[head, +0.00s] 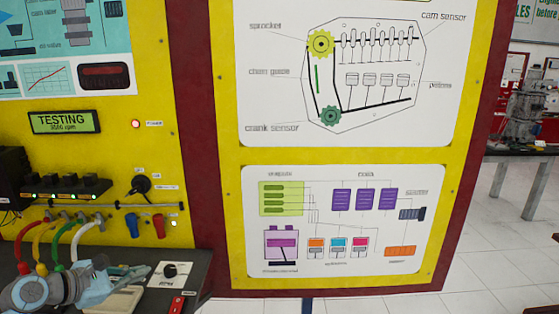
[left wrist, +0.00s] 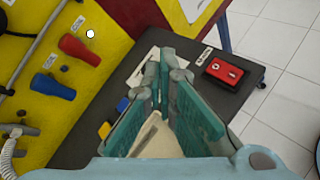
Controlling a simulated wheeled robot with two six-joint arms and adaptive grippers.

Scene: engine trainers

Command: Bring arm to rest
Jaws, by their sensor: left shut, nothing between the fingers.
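My left arm comes in at the lower left of the head view. Its blue-grey left gripper (head: 128,272) is over the dark shelf (head: 192,277) at the foot of the yellow panel. In the left wrist view the teal fingers of the left gripper (left wrist: 160,72) are together at the tips, with nothing held. A cream-coloured item (left wrist: 150,137) shows below and between the fingers, lying on the shelf. My right gripper is in neither view.
A black knob (head: 170,270) on a white plate and a red switch box (left wrist: 223,70) sit on the shelf. Coloured hoses (head: 50,236) and red and blue connectors (head: 158,221) are on the panel close by. White tiled floor (head: 500,220) is open at the right.

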